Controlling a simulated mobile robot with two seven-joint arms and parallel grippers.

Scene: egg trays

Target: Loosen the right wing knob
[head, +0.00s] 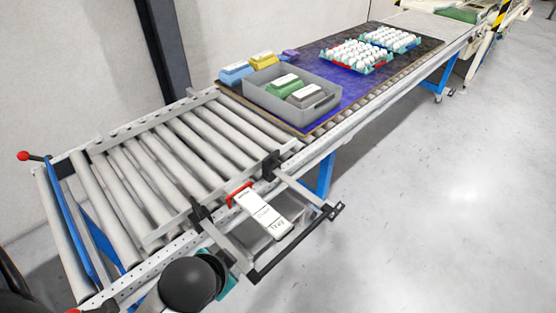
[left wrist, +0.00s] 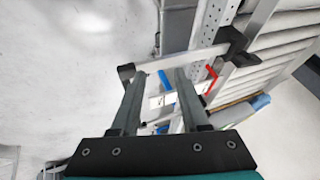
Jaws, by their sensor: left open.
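A metal side frame reaches out from the near edge of the roller conveyor, with a black clamp (head: 270,163) on the right rod and another black clamp (head: 200,211) on the left rod. A small red part (head: 238,193) sits between them. I cannot tell which part is the right wing knob. In the left wrist view, my left gripper (left wrist: 158,78) is open, with its two fingers apart and nothing seen held. A rod with a black clamp (left wrist: 236,45) crosses beyond the fingertips, and a red part (left wrist: 210,80) shows to their right. My right gripper is not in view.
A white label (head: 262,212) lies between the rods, and a black bar (head: 296,245) closes the frame's outer end. A grey bin (head: 262,98) with cartons stands farther along, before egg trays (head: 345,62). Floor to the right is clear.

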